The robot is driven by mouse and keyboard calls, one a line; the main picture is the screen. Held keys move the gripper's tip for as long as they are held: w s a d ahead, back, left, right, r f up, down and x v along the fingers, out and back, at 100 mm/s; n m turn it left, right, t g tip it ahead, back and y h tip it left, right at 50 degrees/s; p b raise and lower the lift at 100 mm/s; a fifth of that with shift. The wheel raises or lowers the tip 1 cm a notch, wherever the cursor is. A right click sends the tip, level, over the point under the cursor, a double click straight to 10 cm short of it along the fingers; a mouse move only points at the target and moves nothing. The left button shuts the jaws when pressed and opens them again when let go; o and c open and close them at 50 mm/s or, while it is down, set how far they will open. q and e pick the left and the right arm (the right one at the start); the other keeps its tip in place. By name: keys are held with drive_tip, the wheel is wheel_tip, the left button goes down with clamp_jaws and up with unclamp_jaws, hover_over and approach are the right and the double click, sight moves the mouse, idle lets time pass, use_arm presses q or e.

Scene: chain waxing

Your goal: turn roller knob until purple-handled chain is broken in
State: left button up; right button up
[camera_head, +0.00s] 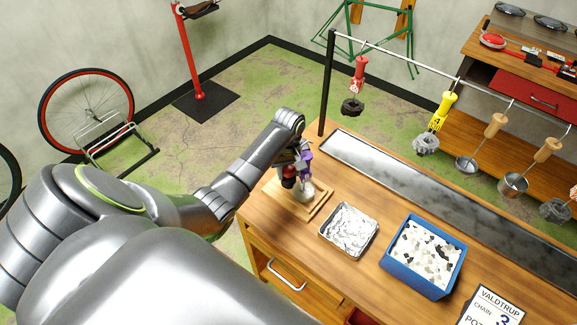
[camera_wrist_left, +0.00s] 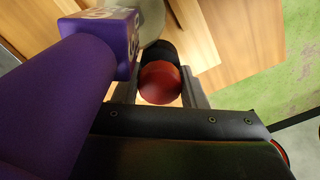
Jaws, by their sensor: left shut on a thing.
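My left gripper (camera_head: 290,172) is at the wooden roller board (camera_head: 313,212) on the near left end of the bench. Its fingers are shut on the red roller knob (camera_wrist_left: 160,84), which also shows in the head view (camera_head: 288,183). The purple handle (camera_wrist_left: 58,95) of the chain stands right beside the gripper; it also shows in the head view (camera_head: 307,156). A grey round part (camera_head: 305,192) sits on the board next to the knob. The chain itself is mostly hidden. My right gripper is in neither view.
A foil-lined tray (camera_head: 349,230) and a blue bin (camera_head: 424,256) of light and dark pieces stand to the right. A rail (camera_head: 430,74) carries hanging chains with red and yellow handles, and ladles. A card (camera_head: 493,309) lies at the front right.

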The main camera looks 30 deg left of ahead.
use_arm(q)
drive_tip(key=shift+s+f+m, duration=0.3)
drive_tip(key=shift+m, duration=0.1)
drive_tip(key=n, duration=0.4)
drive_tip(key=shift+d+n, duration=0.1)
drive_tip(key=shift+n, duration=0.2)
drive_tip(key=n, duration=0.7)
drive_tip(key=shift+n, duration=0.3)
drive_tip(key=n, duration=0.4)
drive_tip(key=o, duration=1.1)
drive_tip(key=shift+o, duration=0.2)
drive_tip(key=shift+r, duration=0.1)
